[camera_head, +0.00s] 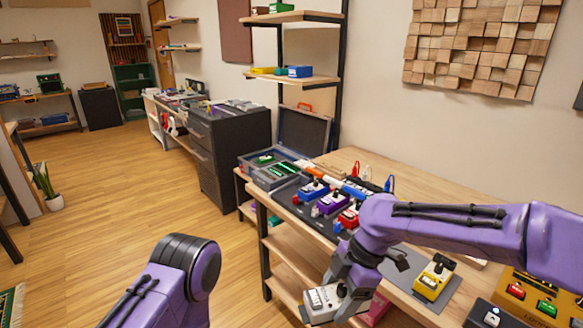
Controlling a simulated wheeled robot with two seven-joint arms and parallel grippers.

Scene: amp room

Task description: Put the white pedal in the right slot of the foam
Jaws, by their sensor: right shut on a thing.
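The white pedal (322,304) is held by my right gripper (345,290), which is shut on it. The pedal is in front of the table's front edge, low in the view, and the gripper partly covers it. An open case (248,165) stands at the far left end of the table with its lid raised. It has dark foam inside and green pedals in it; its slots are too small to tell apart. The gripper and white pedal are well to the near right of the case. My left arm (185,265) shows at bottom left; its gripper is out of view.
Blue (313,190), purple (332,203) and red (349,215) pedals stand in a row on the table, between the case and my right arm. A yellow pedal (433,278) sits right of my right gripper. Shelves (290,78) rise behind the case.

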